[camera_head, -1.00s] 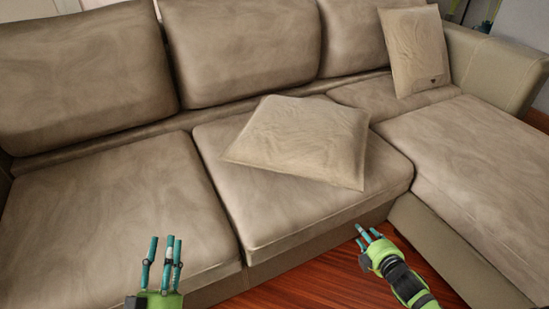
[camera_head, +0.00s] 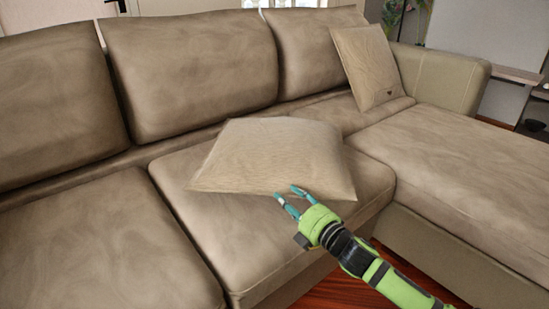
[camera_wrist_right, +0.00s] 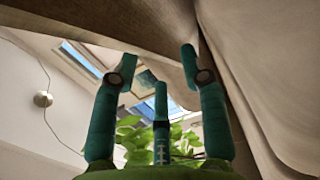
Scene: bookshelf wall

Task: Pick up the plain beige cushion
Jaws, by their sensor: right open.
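The plain beige cushion (camera_head: 265,152) lies on the middle seat of the sofa in the head view. Its front edge faces me and its surface looks puffed. My right gripper (camera_head: 287,194) is at the cushion's front edge, with its fingertips over or against the lower border. Contact cannot be told for sure. In the right wrist view its fingers (camera_wrist_right: 158,70) stand apart with nothing clearly held between them. Beige fabric fills the top and right of that view, and I cannot tell which part is cushion. My left gripper is not in view.
The beige sofa (camera_head: 190,75) has several back cushions and a chaise (camera_head: 455,155) on the right. A second cushion with a small dark mark (camera_head: 366,65) leans in the far corner. Wooden floor (camera_head: 345,290) shows in front of the seat.

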